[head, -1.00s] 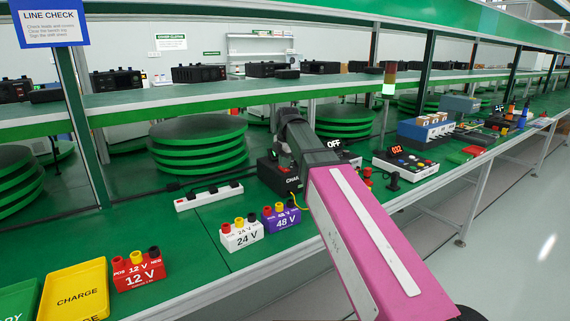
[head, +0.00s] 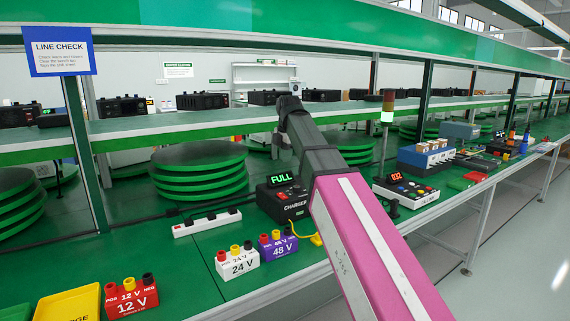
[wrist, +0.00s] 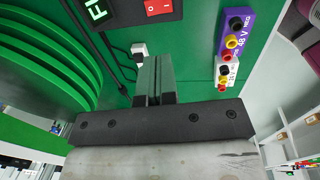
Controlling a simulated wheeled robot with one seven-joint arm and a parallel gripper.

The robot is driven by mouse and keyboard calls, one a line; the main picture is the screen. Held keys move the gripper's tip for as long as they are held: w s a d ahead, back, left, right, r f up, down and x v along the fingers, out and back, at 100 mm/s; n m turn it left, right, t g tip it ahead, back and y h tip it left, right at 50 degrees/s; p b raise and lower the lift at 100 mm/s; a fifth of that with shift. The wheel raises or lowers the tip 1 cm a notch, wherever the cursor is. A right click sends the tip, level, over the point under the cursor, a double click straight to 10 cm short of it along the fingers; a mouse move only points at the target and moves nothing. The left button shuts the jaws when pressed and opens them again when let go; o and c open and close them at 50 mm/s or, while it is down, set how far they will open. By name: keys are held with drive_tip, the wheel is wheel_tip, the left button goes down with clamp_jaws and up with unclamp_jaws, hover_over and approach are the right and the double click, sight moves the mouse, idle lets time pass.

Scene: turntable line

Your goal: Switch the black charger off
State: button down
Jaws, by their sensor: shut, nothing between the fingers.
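The black charger (head: 285,203) stands on the green bench left of my arm. Its lit green display (head: 282,180) reads FULL, and red controls show on its front. In the wrist view the charger (wrist: 120,14) is cut off at the top edge, with its display (wrist: 98,10) and a red switch (wrist: 158,8) partly in sight. The switch position is unclear. My gripper (wrist: 153,62) is shut and empty, apart from the charger. In the head view the fingertips are not visible; my wrist rises above and behind the charger.
A white power strip (head: 207,223) lies left of the charger. A purple 48 V block (head: 278,246), white 24 V block (head: 238,262) and red 12 V block (head: 131,299) stand in front. A yellow cable (head: 316,239) lies nearby. The upper shelf (head: 190,126) runs behind.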

sight(281, 194)
idle(0.4)
drive_tip(key=shift+w+a, duration=0.45)
drive_tip(key=shift+w, duration=0.1)
drive_tip(key=f, duration=0.4)
drive_tip(key=w+f, duration=0.1)
drive_tip(key=f, duration=0.4)
drive_tip(key=a+f, duration=0.1)
drive_tip(key=f, duration=0.4)
drive_tip(key=shift+w, duration=0.2)
drive_tip(key=shift+f, duration=0.1)
drive_tip(key=shift+s+d, duration=0.1)
drive_tip(key=shift+s, duration=0.05)
